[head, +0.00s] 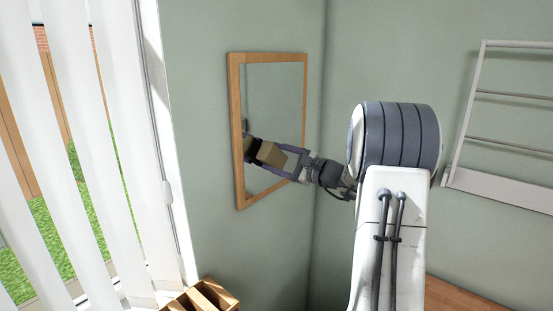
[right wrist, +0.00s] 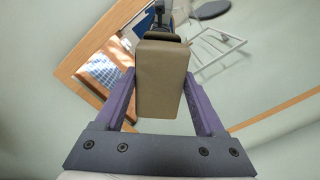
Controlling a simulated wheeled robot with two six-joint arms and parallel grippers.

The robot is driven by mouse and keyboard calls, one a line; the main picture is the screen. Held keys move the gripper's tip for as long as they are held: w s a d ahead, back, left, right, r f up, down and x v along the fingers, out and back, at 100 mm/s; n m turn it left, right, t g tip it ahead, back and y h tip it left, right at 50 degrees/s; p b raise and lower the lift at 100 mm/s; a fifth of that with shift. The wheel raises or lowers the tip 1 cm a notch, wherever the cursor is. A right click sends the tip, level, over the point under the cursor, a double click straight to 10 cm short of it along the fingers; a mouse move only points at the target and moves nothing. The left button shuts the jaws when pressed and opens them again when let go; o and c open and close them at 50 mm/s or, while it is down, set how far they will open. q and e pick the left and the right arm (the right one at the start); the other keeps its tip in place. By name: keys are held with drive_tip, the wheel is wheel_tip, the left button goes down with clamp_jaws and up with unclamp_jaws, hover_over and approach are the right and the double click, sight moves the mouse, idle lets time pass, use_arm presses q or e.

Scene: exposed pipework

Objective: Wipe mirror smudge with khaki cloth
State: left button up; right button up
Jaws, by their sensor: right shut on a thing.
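The mirror (head: 282,95) hangs on the left wall in a light wooden frame, close to the room corner. My right gripper (head: 276,156) is in front of its lower part, shut on the khaki cloth (head: 271,153). The cloth looks like a folded block. In the right wrist view the cloth (right wrist: 162,85) sits between the two purple fingers, with the mirror's wooden frame (right wrist: 96,38) behind it. A dark reflection of the gripper shows beside the cloth; whether the cloth touches the glass I cannot tell. I make out no smudge. My left gripper is out of view.
A window with white vertical blinds (head: 115,130) is at the left. A wooden box with compartments (head: 205,297) stands at the bottom, below the mirror. A white wall rack (head: 500,185) is on the right wall. The wall around the mirror is bare.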

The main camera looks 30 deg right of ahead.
drive_tip(key=shift+b+x, duration=0.3)
drive_tip(key=shift+x, duration=0.6)
